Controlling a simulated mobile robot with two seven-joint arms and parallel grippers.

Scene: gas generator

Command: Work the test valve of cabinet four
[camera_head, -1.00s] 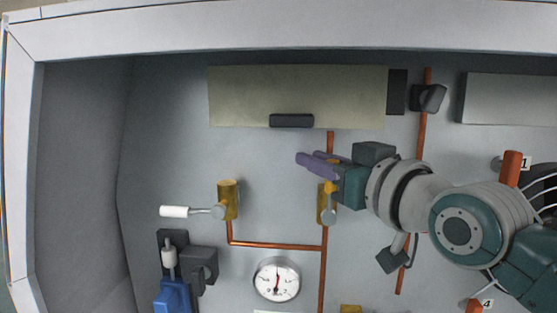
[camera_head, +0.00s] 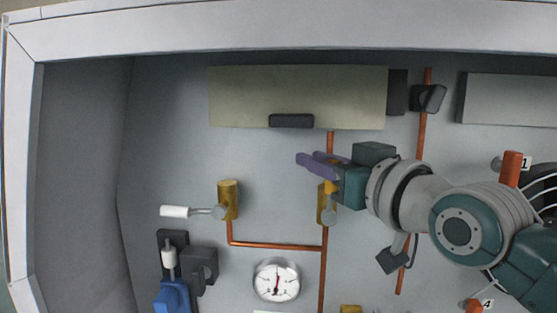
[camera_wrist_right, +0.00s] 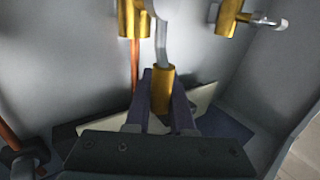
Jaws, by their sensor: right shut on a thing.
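My right gripper (camera_head: 322,165), with purple fingers, is at the middle brass valve (camera_head: 325,205) on the cabinet's back panel. In the right wrist view, its fingers (camera_wrist_right: 160,105) are shut on the yellow handle (camera_wrist_right: 161,85) of that valve's lever. The silver lever runs from the handle to the brass valve body (camera_wrist_right: 130,18). In the head view, the fingers and wrist hide most of this handle. My left gripper is in neither view.
A second brass valve (camera_head: 228,200) on the left has a white handle (camera_head: 174,212) pointing left. Copper pipe (camera_head: 275,245) joins the valves, with a round gauge (camera_head: 277,280) below. A beige box (camera_head: 300,90) sits above. The cabinet frame (camera_head: 250,30) borders the top.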

